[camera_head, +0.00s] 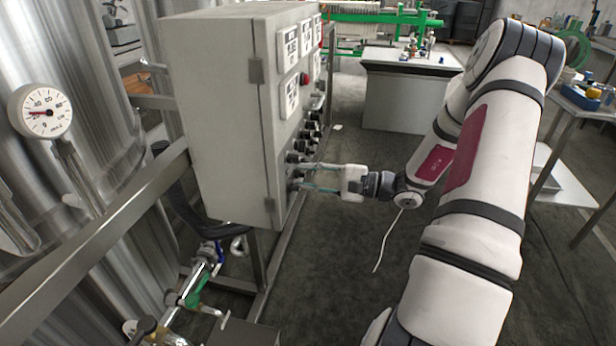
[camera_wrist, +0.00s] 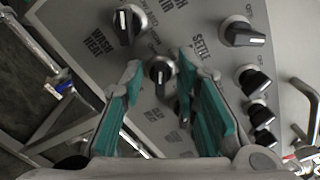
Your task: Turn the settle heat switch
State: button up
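The control panel's grey face (camera_wrist: 75,20) fills the wrist view and carries several black knob switches. One black knob (camera_wrist: 160,72) with a pale pointer sits between the teal fingertips of my gripper (camera_wrist: 161,62). Gaps show on both sides of it, so the fingers are open. The "SETTLE" label (camera_wrist: 197,45) is up and right of this knob, and "WASH HEAT" (camera_wrist: 98,40) is up and left. The label below is too blurred to read, so I cannot tell which knob is settle heat. In the head view my gripper (camera_head: 305,178) is at the panel's lower knobs.
Other knobs stand close by: one at upper left (camera_wrist: 127,24), one at upper right (camera_wrist: 241,32), and several down the right side (camera_wrist: 255,82). The grey control box (camera_head: 215,110) stands left of my arm. Open floor (camera_head: 340,250) lies below my arm.

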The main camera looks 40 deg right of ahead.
jog(key=shift+w, duration=0.1)
grip_shut()
dwell(0.3)
jog(key=m+p, duration=0.2)
jog(key=m, duration=0.1)
jog(key=shift+r+m+p, duration=0.15)
jog(key=shift+m+p, duration=0.15)
jog(key=shift+m, duration=0.1)
jog(key=shift+d+m+p, duration=0.1)
jog(key=shift+m+p, duration=0.85)
jog(key=shift+m, duration=1.05)
grip_release()
jog(key=shift+w, duration=0.1)
